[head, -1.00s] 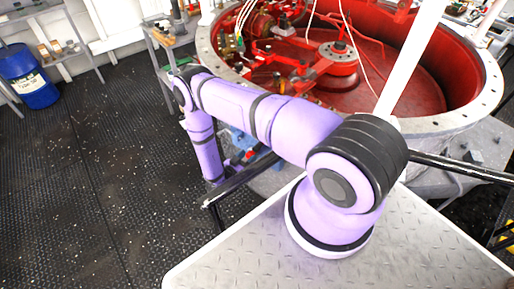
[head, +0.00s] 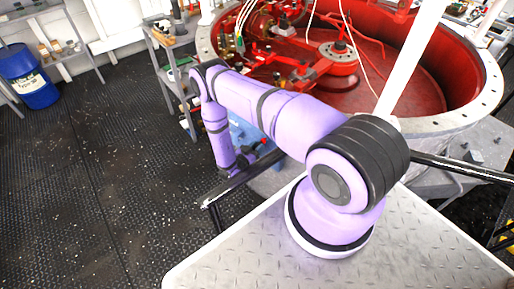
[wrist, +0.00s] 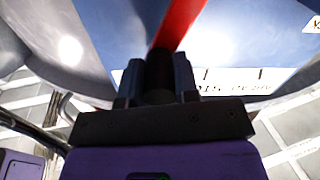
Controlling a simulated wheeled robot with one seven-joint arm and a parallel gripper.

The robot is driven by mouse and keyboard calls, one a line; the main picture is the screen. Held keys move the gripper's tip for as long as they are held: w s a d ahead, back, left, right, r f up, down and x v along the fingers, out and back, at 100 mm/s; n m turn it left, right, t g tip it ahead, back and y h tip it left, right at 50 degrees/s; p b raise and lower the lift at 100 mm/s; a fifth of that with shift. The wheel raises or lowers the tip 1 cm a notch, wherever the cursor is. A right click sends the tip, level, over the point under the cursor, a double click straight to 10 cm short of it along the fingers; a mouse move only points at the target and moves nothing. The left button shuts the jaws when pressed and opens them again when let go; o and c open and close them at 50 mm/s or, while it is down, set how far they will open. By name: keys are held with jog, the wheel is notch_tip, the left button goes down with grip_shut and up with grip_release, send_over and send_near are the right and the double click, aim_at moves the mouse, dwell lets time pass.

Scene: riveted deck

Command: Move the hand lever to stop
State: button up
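The hand lever shows in the wrist view as a red bar (wrist: 180,22) with a black grip (wrist: 160,72) at its near end. My gripper (wrist: 160,80) has one finger on each side of the black grip, close against it, and appears shut on it. In the head view, my gripper (head: 243,160) is low beside a blue housing (head: 243,130), partly hidden by my arm. A small red part (head: 264,141) shows there. A white strip with dark lettering (wrist: 235,88) lies behind the lever in the wrist view; I cannot read it fully.
A large round red-lined vessel (head: 490,85) stands behind my arm. A black rail (head: 235,183) runs between my base and the blue housing. A grey shelf stand (head: 185,100) is just left of my arm. The dark floor at left is clear, with a blue drum (head: 32,78) beyond.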

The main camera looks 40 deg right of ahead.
grip_shut()
jog(key=w+a+r+n, duration=0.1)
jog(key=w+n, duration=0.4)
jog(key=w, duration=0.2)
jog(key=shift+w+a+r, duration=0.15)
jog(key=shift+a+r, duration=0.15)
jog(key=shift+a, duration=0.05)
jog(key=o, duration=0.7)
grip_release()
jog(key=v, duration=1)
jog(key=shift+a, duration=0.35)
